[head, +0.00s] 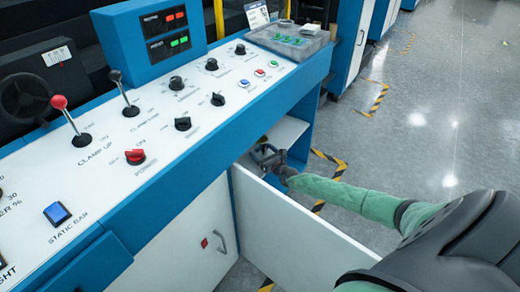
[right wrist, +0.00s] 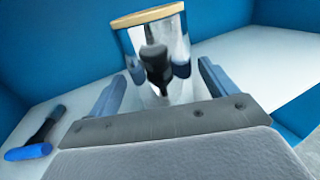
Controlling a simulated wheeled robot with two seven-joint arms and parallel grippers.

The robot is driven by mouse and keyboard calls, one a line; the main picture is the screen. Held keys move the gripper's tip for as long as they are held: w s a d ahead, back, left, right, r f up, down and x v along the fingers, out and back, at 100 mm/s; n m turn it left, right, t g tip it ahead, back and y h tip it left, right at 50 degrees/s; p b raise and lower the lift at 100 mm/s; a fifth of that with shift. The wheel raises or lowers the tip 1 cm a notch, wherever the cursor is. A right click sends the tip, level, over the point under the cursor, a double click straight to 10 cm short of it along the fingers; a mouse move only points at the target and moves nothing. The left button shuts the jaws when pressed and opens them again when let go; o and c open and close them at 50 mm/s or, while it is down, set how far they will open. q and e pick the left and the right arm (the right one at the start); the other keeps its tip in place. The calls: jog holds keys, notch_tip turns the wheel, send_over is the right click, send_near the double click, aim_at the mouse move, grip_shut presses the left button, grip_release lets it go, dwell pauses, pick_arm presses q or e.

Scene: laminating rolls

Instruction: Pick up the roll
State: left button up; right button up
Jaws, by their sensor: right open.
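The roll (right wrist: 180,50) shows in the right wrist view as a shiny silver cylinder with a tan rim at its top. It stands on a white shelf (right wrist: 255,60) inside a blue-walled compartment. My right gripper (right wrist: 162,82) is open, its two fingers apart on either side of the roll's lower part in the picture. I cannot tell whether they touch it. In the head view my right gripper (head: 267,154) reaches into the open compartment under the console, and the roll is not clearly visible there. My left gripper is not in view.
A blue and black tool (right wrist: 35,138) lies on the shelf to the left. The open white door (head: 290,225) stands below my right arm. The control console (head: 150,110) with levers and knobs overhangs the compartment. Grey floor (head: 440,120) is clear at right.

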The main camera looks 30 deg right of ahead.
jog(key=shift+w+d, duration=0.1)
jog(key=shift+w, duration=1.75)
jog(key=shift+c, duration=0.5)
jog(key=c, duration=1)
